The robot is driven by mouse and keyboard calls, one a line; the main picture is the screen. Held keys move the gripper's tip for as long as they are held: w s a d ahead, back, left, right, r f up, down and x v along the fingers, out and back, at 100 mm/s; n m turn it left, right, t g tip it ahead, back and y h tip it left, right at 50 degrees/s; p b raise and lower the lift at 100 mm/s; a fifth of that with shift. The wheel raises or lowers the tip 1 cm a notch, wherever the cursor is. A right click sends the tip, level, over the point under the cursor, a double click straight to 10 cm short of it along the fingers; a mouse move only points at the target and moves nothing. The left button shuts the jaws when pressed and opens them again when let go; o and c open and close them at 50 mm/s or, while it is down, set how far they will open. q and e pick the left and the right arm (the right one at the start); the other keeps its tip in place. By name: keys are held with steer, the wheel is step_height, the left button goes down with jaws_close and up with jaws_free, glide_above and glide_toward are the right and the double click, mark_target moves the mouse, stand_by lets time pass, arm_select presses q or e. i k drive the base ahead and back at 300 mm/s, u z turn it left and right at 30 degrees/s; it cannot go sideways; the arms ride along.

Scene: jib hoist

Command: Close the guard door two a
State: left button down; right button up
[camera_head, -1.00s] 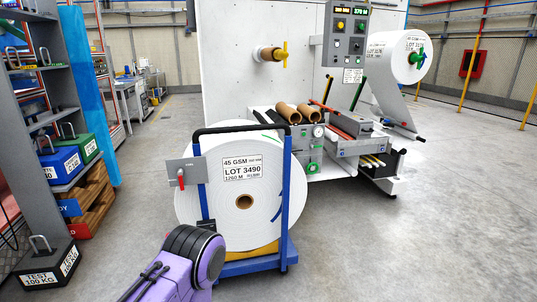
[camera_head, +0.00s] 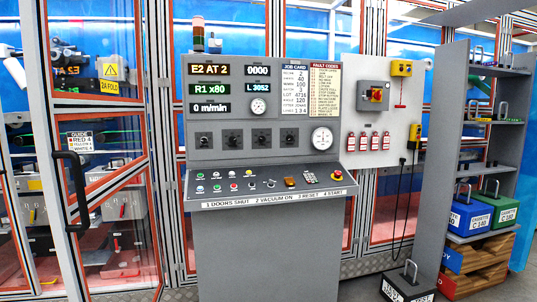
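A guard door (camera_head: 62,230) with a grey and orange frame and clear panel is at the left. Its black upright handle (camera_head: 72,190) is on its left, nearer edge. Its middle rail slopes steeply down towards me, so the door looks swung out from the fence line, standing open. A white label reading 2A FOLD (camera_head: 112,86), under a yellow warning triangle, shows in the door area; I cannot tell whether it is on the door or behind it. Neither of my grippers is in view.
A grey control console (camera_head: 265,240) stands in the middle, right of the door. Right of it are a pendant with a hanging cable (camera_head: 414,135), a grey shelf rack (camera_head: 442,150) with blue and green cassettes, and a test weight (camera_head: 405,285) on the floor.

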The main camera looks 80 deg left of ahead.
mark_target(48, 106)
steer(key=u, duration=3.8)
steer(key=i, duration=1.65)
steer(key=u, duration=1.05)
steer(key=k, duration=1.1)
steer(key=z, duration=0.4)
